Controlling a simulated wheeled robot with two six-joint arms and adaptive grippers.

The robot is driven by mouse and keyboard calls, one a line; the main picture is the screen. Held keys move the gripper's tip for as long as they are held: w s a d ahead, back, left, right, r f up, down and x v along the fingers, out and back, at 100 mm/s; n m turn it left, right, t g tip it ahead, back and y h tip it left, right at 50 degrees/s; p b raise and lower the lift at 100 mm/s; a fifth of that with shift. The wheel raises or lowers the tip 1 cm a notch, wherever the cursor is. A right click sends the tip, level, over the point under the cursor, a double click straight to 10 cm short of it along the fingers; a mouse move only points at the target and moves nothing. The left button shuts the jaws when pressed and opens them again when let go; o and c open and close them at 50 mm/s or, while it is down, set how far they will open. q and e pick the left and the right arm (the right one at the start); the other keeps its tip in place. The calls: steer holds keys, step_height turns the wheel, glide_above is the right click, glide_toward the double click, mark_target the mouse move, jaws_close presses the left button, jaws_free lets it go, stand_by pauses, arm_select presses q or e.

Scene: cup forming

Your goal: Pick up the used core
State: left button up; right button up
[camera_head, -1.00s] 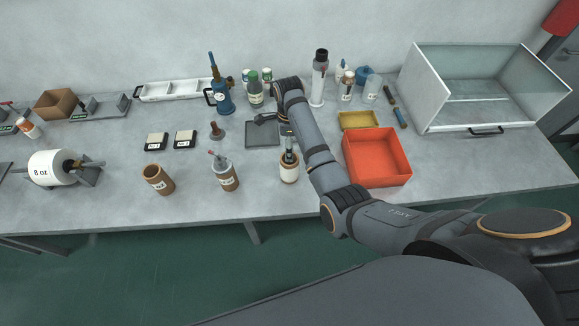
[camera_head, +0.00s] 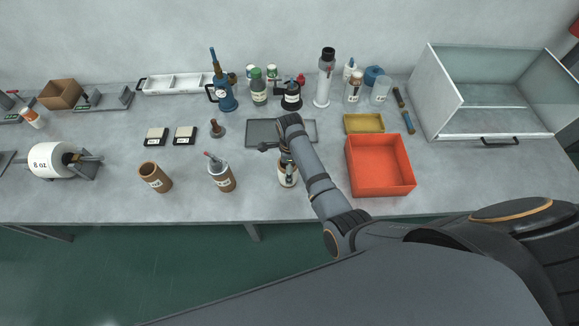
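Several cylinders stand along the front of the table, and I cannot tell for sure which is the used core. A brown open cylinder with a white label (camera_head: 155,178) stands at the left. A brown cylinder with a grey top and a tool sticking up (camera_head: 223,179) stands in the middle. A pale jar with a brown base (camera_head: 288,179) stands to its right, with a dark object in its mouth. My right gripper (camera_head: 286,159) points down at the pale jar. My arm covers part of it, and its finger gap is too small to tell. My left gripper is not in view.
A red bin (camera_head: 380,190) stands right of my arm, with a yellow tray (camera_head: 363,123) behind it. A dark grey tray (camera_head: 262,132) lies behind the jar. Bottles and a glass-sided box (camera_head: 490,122) stand at the back. An "8 oz" roll (camera_head: 47,160) is at left.

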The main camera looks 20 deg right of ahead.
steer(key=shift+w+d+f, duration=0.15)
steer(key=shift+w+f, duration=0.1)
steer(key=shift+w, duration=0.15)
steer(key=shift+a+r, duration=0.1)
steer(key=shift+a, duration=0.25)
steer(key=shift+c, duration=0.7)
steer(key=shift+s+a+r, duration=0.15)
steer(key=shift+s+a, duration=0.05)
steer(key=shift+s, duration=0.15)
steer(key=shift+c, duration=1.1)
steer(key=shift+s+r, duration=0.1)
steer(key=shift+s, duration=0.05)
steer(key=shift+c, duration=2.5)
steer(key=shift+d, duration=0.15)
steer(key=shift+c, duration=2.1)
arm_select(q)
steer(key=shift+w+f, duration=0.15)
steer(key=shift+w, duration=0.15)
